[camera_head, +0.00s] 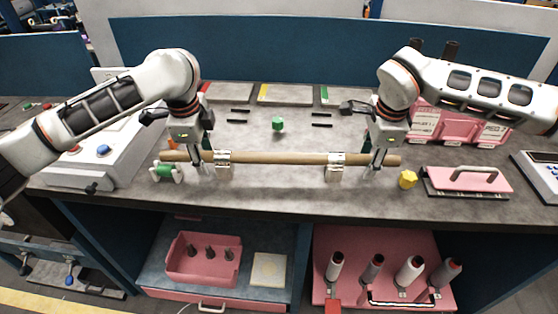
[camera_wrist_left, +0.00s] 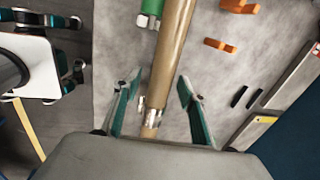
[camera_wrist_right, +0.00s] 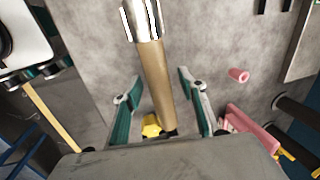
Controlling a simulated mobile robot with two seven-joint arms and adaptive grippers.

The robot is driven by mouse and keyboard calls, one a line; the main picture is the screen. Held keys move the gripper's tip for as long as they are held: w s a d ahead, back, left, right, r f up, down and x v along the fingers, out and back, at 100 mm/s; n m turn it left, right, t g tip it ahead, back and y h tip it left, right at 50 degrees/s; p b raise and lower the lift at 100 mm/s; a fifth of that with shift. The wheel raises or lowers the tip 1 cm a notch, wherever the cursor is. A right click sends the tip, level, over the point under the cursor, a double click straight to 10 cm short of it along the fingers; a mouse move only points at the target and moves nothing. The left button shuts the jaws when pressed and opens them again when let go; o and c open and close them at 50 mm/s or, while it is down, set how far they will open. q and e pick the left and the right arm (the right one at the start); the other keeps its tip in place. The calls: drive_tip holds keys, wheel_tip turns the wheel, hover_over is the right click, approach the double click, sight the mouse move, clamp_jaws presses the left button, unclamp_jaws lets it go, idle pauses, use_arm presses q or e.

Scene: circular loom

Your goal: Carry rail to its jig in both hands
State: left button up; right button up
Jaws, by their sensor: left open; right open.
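The rail (camera_head: 280,158) is a long tan rod lying level across two silver supports, the left one (camera_head: 222,163) and the right one (camera_head: 336,168). My left gripper (camera_head: 201,163) is at the rail near its left end. In the left wrist view its open fingers (camera_wrist_left: 158,90) stand on either side of the rail (camera_wrist_left: 173,50). My right gripper (camera_head: 377,163) is at the rail near its right end. In the right wrist view its open fingers (camera_wrist_right: 158,85) stand on either side of the rail (camera_wrist_right: 156,85). I cannot tell which fixture is the jig.
A green piece (camera_head: 278,124) and black bars (camera_head: 322,120) lie behind the rail. A green-and-white spool (camera_head: 166,172) sits by its left end and a yellow piece (camera_head: 408,179) by its right end. A pink handled plate (camera_head: 468,181) lies at right.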

use_arm(q)
drive_tip(key=shift+f, duration=0.1)
use_arm(e)
drive_tip(key=shift+f, duration=0.15)
use_arm(q)
drive_tip(key=shift+c, duration=0.3)
use_arm(e)
drive_tip(key=shift+c, duration=0.3)
use_arm(q)
clamp_jaws()
use_arm(e)
clamp_jaws()
use_arm(q)
drive_tip(key=shift+r, duration=0.2)
use_arm(e)
drive_tip(key=shift+w+r, duration=0.1)
drive_tip(key=shift+r, duration=0.1)
